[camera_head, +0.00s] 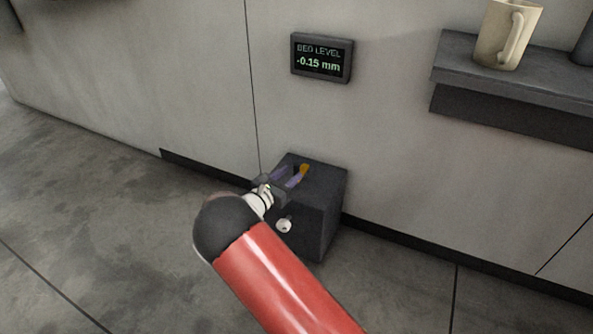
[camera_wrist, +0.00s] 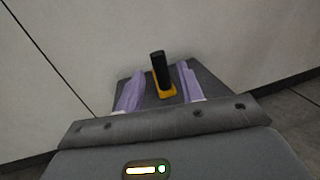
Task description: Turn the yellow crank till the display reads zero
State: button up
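The yellow crank (camera_head: 304,168) sits on top of a dark grey box (camera_head: 325,187) standing on the floor against the wall. In the wrist view the crank has a yellow base (camera_wrist: 168,94) and an upright black handle (camera_wrist: 159,69). My gripper (camera_head: 291,175) is at the box top, its purple fingers (camera_wrist: 158,84) open on either side of the crank. Gaps show between the crank and both fingers; no contact is visible. The display (camera_head: 321,58) on the wall above is headed BED LEVEL and reads -0.15 mm.
A dark shelf (camera_head: 515,82) on the wall at the upper right holds a beige mug (camera_head: 496,40) and a dark object (camera_head: 586,45) cut off by the picture edge. Bare floor (camera_head: 90,215) lies left of the box, and the wall between box and display is clear.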

aim_at(295, 170)
jog(key=shift+x, duration=2.05)
grip_shut()
